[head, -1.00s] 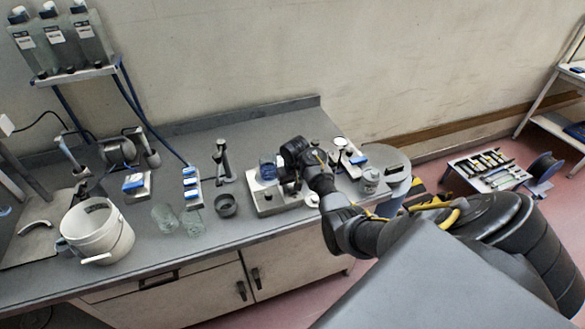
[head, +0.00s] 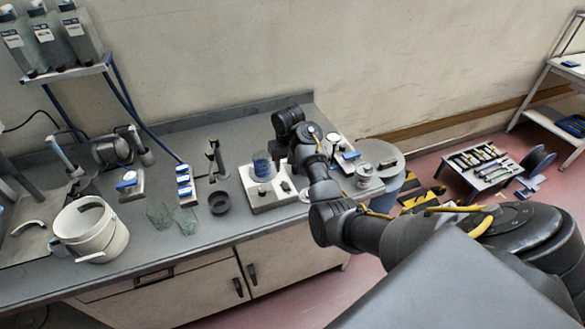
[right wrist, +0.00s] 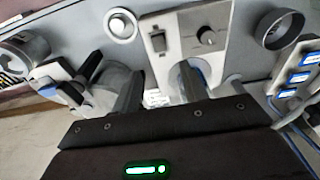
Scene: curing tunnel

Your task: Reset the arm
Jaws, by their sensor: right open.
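My right arm reaches over the bench from the right in the head view. My right gripper (head: 288,128) is beside and above a white stirrer-like device (head: 268,194), on the wall side. Its fingertips are hard to make out there. In the right wrist view the two fingers of my right gripper (right wrist: 157,88) stand apart with no object clearly held between them. A beaker with blue contents (head: 262,165) stands upright on the device, apart from the gripper as far as I can tell. The device's switch and knob panel (right wrist: 182,45) shows beyond the fingers. My left gripper is out of view.
On the bench are a white bucket (head: 92,230), glass beakers (head: 158,216), a dark ring-shaped dish (head: 219,202) and a blue-labelled rack (head: 185,186). Bottles (head: 48,42) stand on a wall shelf.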

